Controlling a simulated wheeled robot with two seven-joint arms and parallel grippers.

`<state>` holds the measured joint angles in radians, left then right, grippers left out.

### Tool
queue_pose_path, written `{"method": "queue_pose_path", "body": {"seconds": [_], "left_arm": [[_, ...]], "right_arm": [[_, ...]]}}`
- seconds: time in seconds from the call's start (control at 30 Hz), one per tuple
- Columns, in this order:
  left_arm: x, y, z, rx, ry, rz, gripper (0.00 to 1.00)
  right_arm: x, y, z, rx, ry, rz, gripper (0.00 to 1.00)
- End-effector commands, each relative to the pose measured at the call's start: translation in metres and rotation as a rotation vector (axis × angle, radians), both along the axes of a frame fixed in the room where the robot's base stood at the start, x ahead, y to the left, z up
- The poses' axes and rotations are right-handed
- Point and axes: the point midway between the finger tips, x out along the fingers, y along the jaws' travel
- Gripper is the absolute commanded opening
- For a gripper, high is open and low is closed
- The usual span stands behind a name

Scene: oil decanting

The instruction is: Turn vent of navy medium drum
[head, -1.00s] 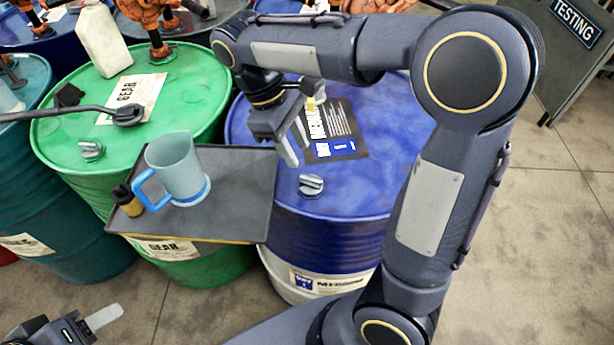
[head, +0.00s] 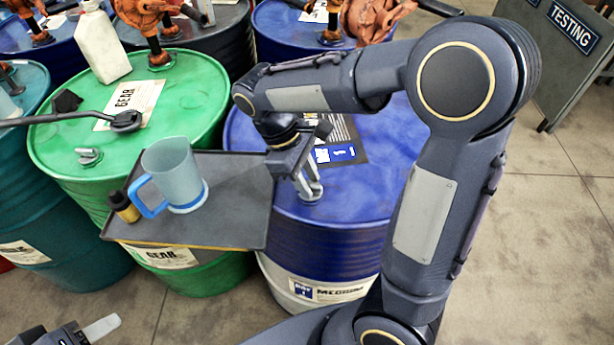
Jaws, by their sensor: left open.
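The navy medium drum (head: 330,245) stands in the middle, with a blue lid and a white lower band. Its grey vent (head: 312,197) sits on the lid near the front rim and is partly covered by my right gripper (head: 309,187). The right gripper points down from above, with its fingertips at the vent. I cannot tell whether the fingers touch or grip it. My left gripper (head: 92,333) is open and empty at the bottom left edge, away from the drum and partly cut off by the frame.
A dark tray (head: 235,210) left of the vent holds a clear jug (head: 172,170) with a blue handle and a small dark bottle (head: 123,206). A green gear drum (head: 60,150) stands behind it. More drums with orange pumps stand at the back.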

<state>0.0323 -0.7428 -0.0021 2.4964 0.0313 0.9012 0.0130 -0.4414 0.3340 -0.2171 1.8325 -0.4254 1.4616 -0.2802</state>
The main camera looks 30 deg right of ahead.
Motion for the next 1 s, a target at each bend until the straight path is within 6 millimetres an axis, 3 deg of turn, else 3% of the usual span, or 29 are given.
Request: {"method": "queue_pose_path", "body": {"seconds": [0.03, 0.23, 0.67, 1.0], "left_arm": [[0.0, 0.0, 0.0, 0.0, 0.0, 0.0, 0.49], [0.0, 0.0, 0.0, 0.0, 0.0, 0.0, 0.49], [0.0, 0.0, 0.008, 0.0, 0.0, 0.0, 0.49], [0.0, 0.0, 0.029, 0.0, 0.0, 0.0, 0.49]], "right_arm": [[0.0, 0.0, 0.0, 0.0, 0.0, 0.0, 0.23], [0.0, 0.0, 0.0, 0.0, 0.0, 0.0, 0.0], [0.001, 0.0, 0.002, 0.0, 0.001, -0.073, 0.0], [0.002, -0.002, 0.004, -0.001, 0.001, -0.339, 0.0]]}}
